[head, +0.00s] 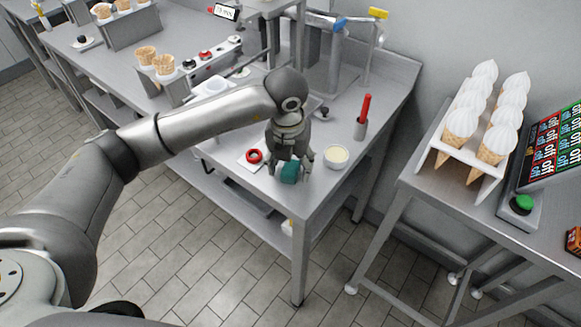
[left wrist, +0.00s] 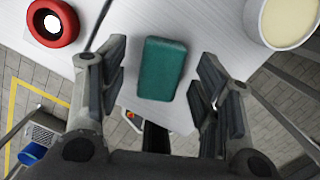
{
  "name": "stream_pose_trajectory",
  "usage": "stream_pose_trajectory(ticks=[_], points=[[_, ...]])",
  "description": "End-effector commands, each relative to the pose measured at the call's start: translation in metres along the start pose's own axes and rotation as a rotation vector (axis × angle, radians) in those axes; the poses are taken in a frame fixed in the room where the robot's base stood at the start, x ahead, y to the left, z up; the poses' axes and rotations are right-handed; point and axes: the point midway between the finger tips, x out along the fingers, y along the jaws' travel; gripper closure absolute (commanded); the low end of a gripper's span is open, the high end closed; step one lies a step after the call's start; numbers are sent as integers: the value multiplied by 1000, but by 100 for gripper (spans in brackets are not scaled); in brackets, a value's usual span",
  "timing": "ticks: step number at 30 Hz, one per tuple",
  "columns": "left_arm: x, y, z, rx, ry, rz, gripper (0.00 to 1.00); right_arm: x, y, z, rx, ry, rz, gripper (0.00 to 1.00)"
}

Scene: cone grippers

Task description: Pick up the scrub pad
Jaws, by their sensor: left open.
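The scrub pad (head: 289,173) is a small teal-green block on the front corner of the grey metal table. In the left wrist view the scrub pad (left wrist: 162,68) lies between the fingers, with a visible gap on each side. My left gripper (head: 291,173) points down over it, open, one finger on either side. It also shows open in the left wrist view (left wrist: 161,85). My right gripper is not in view.
A red ring-shaped object (head: 254,156) sits left of the pad. A bowl of pale cream (head: 337,157) stands close on the right. A red-handled tool in a holder (head: 362,118) is behind. The table's front edge is near the pad.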

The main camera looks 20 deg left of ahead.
Motion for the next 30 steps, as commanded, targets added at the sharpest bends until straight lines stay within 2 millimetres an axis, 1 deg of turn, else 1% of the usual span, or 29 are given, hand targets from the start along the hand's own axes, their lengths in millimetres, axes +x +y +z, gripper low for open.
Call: stream_pose_trajectory(ticks=[1,3,9,10,19,20,22,23,30], points=[[5,0,-1,0,4,1,41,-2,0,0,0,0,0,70],[9,0,0,1,1,0,41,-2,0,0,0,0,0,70],[10,0,0,2,0,0,41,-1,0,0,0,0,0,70],[10,0,0,2,0,0,42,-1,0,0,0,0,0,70],[10,0,0,1,0,0,81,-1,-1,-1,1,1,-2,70],[10,0,0,1,0,0,83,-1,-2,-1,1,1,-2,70],[10,0,0,1,0,-1,83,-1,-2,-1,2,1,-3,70],[10,0,0,1,0,-1,86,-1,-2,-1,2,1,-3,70],[8,0,0,1,-1,-1,86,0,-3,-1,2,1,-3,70]])
